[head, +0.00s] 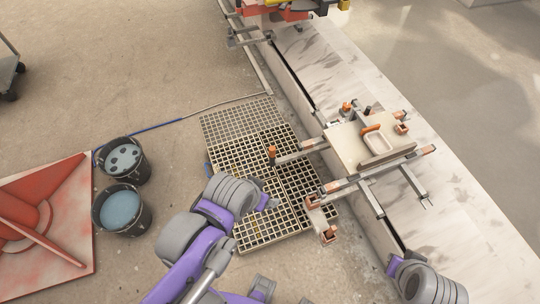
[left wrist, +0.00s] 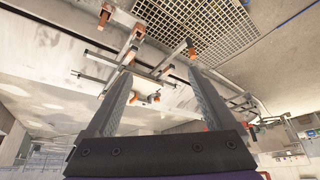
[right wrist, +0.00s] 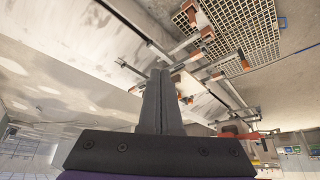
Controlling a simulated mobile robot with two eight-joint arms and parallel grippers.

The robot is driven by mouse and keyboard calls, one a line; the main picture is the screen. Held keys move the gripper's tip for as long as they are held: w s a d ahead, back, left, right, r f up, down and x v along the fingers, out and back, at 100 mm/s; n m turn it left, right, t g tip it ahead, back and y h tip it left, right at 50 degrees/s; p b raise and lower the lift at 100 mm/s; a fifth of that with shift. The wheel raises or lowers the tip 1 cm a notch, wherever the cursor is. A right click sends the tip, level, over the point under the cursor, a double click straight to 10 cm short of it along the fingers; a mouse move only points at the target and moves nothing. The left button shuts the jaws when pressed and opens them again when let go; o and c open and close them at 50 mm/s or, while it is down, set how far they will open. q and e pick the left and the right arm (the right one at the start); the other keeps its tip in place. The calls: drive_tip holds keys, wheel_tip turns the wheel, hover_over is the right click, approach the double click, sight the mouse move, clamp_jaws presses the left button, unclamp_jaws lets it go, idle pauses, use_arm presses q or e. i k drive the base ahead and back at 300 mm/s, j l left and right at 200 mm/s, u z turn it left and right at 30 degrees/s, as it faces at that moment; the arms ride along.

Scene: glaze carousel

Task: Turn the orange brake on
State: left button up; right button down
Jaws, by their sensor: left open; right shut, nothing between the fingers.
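A cream board (head: 350,148) with a grey tray and an orange handle (head: 371,128) sits in a grey bar frame on the pale ledge. Several orange-tipped parts stick out of the frame, including an upright one (head: 272,155) at its left and one (head: 328,234) at the near end. I cannot tell which is the brake or how it is set. My left gripper (head: 266,203) is over the floor grate, left of the frame; its spread fingers (left wrist: 158,74) hold nothing. My right gripper (head: 395,265) is below the frame at lower right; its fingers (right wrist: 163,75) are together and empty.
A floor grate (head: 240,118) lies left of the ledge (head: 455,205). Two dark buckets (head: 122,210) and a red-stained panel (head: 50,225) are at left. A blue hose (head: 150,131) crosses the floor. Red and yellow equipment (head: 285,12) stands at the top.

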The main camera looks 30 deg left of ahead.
sight(272, 150)
drive_tip(key=k+j, duration=0.2)
drive_tip(key=j, duration=0.15)
drive_tip(key=k+j, duration=0.2)
drive_tip(key=j, duration=0.15)
drive_tip(key=k+j+u, duration=0.1)
drive_tip(key=k+j, duration=0.15)
drive_tip(key=j, duration=0.15)
drive_tip(key=i+j, duration=0.1)
drive_tip(key=j, duration=0.25)
drive_tip(key=i+j, duration=0.15)
drive_tip(key=j, duration=0.2)
drive_tip(key=i+j+u, duration=0.1)
drive_tip(key=j, duration=0.25)
drive_tip(key=i+j, duration=0.3)
drive_tip(key=j, duration=0.15)
